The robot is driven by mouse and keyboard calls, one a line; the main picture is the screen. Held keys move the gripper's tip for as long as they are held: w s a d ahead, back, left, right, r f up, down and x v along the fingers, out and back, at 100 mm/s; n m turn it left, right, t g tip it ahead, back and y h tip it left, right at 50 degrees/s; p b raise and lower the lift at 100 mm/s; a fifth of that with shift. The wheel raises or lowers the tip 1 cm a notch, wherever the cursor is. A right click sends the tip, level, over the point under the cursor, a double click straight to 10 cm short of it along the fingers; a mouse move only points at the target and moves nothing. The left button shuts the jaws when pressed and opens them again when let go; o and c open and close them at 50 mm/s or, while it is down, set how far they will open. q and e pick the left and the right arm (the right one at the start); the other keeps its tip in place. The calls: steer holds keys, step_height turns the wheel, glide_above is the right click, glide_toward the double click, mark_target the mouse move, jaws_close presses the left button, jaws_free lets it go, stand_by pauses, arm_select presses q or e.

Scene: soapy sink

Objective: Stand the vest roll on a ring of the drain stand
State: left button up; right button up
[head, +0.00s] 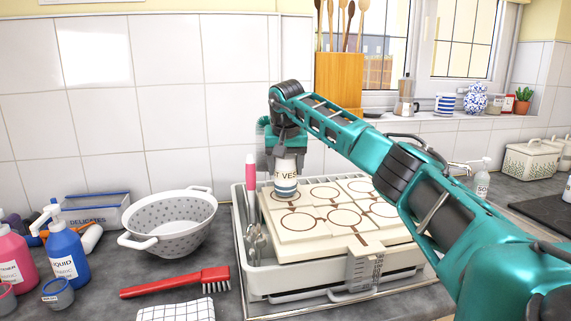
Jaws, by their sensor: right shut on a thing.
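The vest roll (287,183) is a white cylinder with a "VEST" label and a dark band near its lower end. It is upright at the back left ring of the drain stand (350,238), a cream board marked with several brown rings. My right gripper (284,152) is above the roll and shut on its top, which the fingers hide. The roll's lower end overlaps the back left ring in the picture. I cannot tell whether it touches the board. The other rings in view are empty. My left gripper is not in view.
The stand sits in a pale tray (262,281) with cutlery and a pink-capped item (251,172) at its left edge. A white colander (172,226), a red brush (175,283) and several bottles are to the left. My right arm crosses above the stand's right side.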

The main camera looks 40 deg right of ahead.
steer(key=shift+f, duration=0.15)
steer(key=o, duration=1.2)
steer(key=shift+o, duration=0.2)
steer(key=shift+r, duration=6.5)
steer(key=shift+s, duration=0.1)
